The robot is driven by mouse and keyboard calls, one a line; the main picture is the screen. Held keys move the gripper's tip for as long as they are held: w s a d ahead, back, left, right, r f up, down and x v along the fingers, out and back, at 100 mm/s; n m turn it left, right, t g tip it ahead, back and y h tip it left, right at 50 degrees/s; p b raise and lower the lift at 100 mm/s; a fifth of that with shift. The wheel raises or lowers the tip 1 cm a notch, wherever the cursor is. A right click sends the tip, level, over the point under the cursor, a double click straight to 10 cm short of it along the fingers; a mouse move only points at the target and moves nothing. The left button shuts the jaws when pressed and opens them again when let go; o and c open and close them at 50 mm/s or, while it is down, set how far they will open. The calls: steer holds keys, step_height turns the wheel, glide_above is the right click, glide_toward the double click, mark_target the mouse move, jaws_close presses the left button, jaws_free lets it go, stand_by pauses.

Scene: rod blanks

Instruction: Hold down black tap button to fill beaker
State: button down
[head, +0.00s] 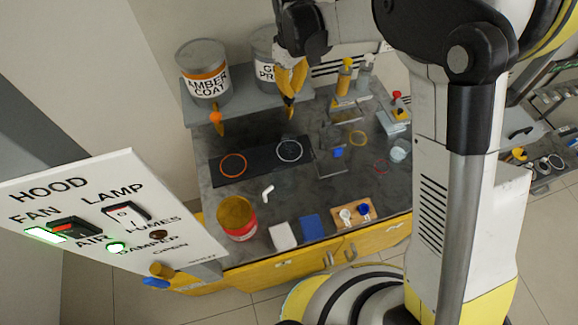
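The grey primer can (263,50) stands on the raised shelf, partly hidden by my arm. Below its front are a small black button (288,100) and a yellow spout (289,113). My gripper (289,92) points down here; its yellow fingers converge and look shut, with their tips at or just above the black button. Contact cannot be told. Below the spout a pale ring (290,150) shows on the dark mat (262,160); I cannot tell whether it is a beaker's rim or a marking. A clear beaker-like vessel (399,154) stands further right.
The amber coat can (204,75) has an orange button (215,117), with an orange ring (232,165) below. A red-banded tin (237,218), a white block (282,236) and a blue block (312,227) sit along the bench front. A hood switch panel (110,215) stands at left.

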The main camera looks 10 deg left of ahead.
mark_target(291, 102)
steer(key=shift+f, duration=0.15)
steer(key=shift+w+a+f+b, duration=0.1)
steer(key=shift+w+f+b, duration=0.1)
steer(key=shift+f+b, duration=1.25)
steer(key=shift+w+a+f+b, duration=0.1)
steer(key=shift+w+f+b, duration=0.1)
steer(key=shift+f+b, duration=1.2)
steer(key=shift+f+p, duration=0.1)
steer(key=shift+p, duration=0.3)
stand_by(1.3)
step_height(291, 102, up, 7)
steer(key=p, duration=0.3)
steer(key=shift+s+d+p, duration=0.15)
steer(key=shift+s+p, duration=0.15)
steer(key=shift+s, duration=0.05)
steer(key=shift+s+a, duration=0.1)
steer(key=shift+a, duration=0.15)
steer(key=shift+d, duration=0.1)
